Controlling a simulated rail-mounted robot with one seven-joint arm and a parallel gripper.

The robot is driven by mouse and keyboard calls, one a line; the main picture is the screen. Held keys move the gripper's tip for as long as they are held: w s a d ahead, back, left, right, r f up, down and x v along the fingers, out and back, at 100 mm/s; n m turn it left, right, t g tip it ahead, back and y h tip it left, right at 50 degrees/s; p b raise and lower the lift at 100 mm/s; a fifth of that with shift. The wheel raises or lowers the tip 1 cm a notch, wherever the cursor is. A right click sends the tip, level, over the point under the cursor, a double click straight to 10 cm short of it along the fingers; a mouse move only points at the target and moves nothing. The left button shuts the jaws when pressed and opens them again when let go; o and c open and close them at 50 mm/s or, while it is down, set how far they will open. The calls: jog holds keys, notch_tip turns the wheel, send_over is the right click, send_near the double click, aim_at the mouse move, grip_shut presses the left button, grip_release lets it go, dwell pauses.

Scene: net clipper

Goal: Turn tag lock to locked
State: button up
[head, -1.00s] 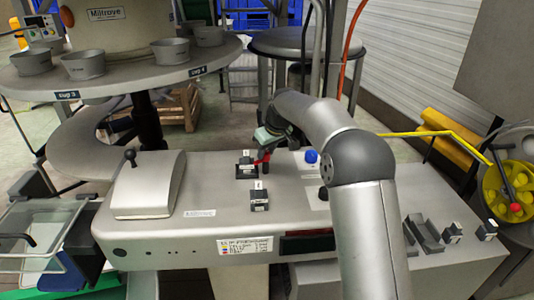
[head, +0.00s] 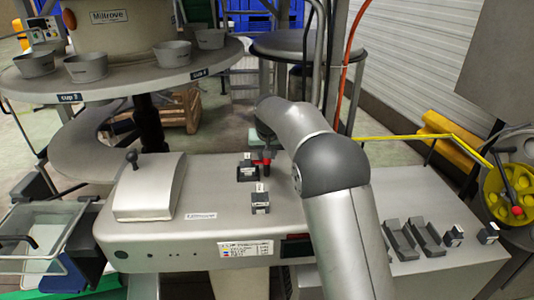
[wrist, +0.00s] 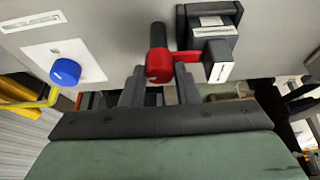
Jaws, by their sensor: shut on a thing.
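A red knob with a short red arm and a dark post, which looks like the tag lock (wrist: 159,66), stands on the grey machine top. In the wrist view its red arm points right, to a black block with a white tag (wrist: 217,60). My gripper (wrist: 159,82) has one dark finger on each side of the red knob and is shut on it. In the head view the red part (head: 264,161) shows small under my gripper, beside the black tag holder (head: 248,171). My arm partly covers the area, and the lock's markings cannot be read.
A second black tag block (head: 260,202) stands nearer on the machine top (head: 212,190). A grey raised cover with a lever (head: 150,187) is at left. Black holders (head: 413,237) are at right.

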dwell(0.4)
jog(key=o, duration=1)
jog(key=shift+r, duration=0.1)
jog(key=b+v, duration=0.1)
jog(key=v, duration=1.6)
jog(key=shift+s+r, duration=0.1)
jog(key=shift+d, duration=0.1)
